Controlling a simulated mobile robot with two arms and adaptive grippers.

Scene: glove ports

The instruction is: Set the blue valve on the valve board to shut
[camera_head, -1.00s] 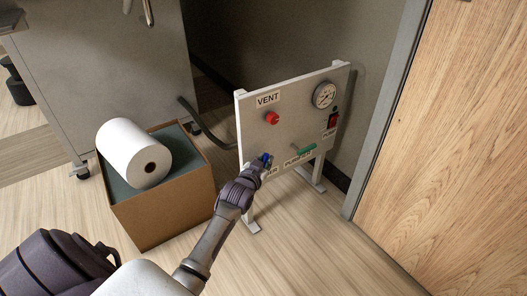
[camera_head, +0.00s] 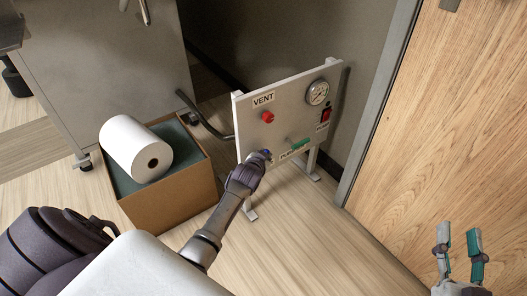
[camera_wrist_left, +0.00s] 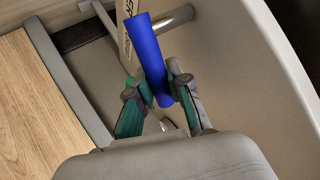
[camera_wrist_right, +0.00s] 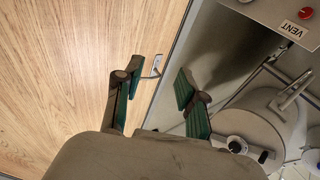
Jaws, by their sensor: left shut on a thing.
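The valve board (camera_head: 275,134) is a pale upright panel on white legs near the middle of the head view. Its blue valve handle (camera_head: 267,153) is mostly hidden there by my left gripper (camera_head: 255,163). In the left wrist view the blue handle (camera_wrist_left: 150,50) shows as a blue bar between the two fingers of the left gripper (camera_wrist_left: 160,95), which are shut on it. My right gripper (camera_head: 459,240) is open and empty at the lower right of the head view, well away from the board. Its spread fingers also show in the right wrist view (camera_wrist_right: 157,90).
The board also carries a red knob (camera_head: 267,117) under a VENT label, a green handle (camera_head: 299,144), a gauge (camera_head: 318,92) and a red switch (camera_head: 326,115). A box (camera_head: 172,197) with a white roll (camera_head: 137,148) stands left. A wooden door (camera_head: 455,120) is right.

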